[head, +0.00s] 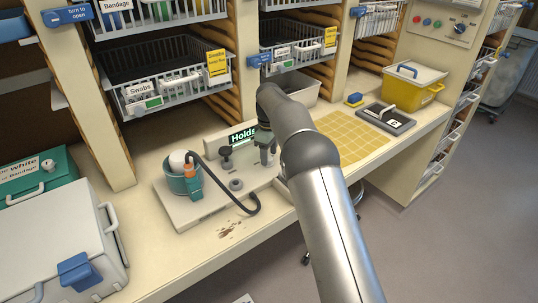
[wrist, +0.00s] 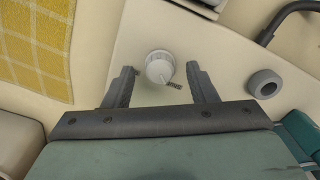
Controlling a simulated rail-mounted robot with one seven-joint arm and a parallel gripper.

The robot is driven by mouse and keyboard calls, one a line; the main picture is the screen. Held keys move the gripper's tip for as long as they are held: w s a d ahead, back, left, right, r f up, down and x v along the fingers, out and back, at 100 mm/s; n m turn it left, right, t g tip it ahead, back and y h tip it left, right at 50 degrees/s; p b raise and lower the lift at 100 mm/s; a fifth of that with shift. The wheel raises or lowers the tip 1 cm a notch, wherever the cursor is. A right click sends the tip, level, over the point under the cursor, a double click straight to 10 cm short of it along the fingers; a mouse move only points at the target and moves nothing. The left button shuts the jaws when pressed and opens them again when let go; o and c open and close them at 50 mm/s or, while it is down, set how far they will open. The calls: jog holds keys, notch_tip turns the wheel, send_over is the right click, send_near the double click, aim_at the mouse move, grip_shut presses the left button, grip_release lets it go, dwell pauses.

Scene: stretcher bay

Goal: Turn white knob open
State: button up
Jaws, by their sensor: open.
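In the wrist view a round white knob (wrist: 160,66) sits on a pale plate (wrist: 225,45), with a small dark mark beside its lower right edge. My gripper (wrist: 164,75) is open, with one dark finger on each side of the knob and gaps on both sides. I cannot tell how far the fingertips are above the plate.
A grey ring (wrist: 265,83) is right of the knob. The base plate holds a teal pot (head: 183,180) with a black hose (head: 232,198). A "Holds" sign (head: 243,137) stands behind. A yellow checked cloth (head: 350,138) lies right. Wire baskets (head: 165,85) hang above.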

jog(key=shift+f, duration=0.55)
jog(key=c, duration=1)
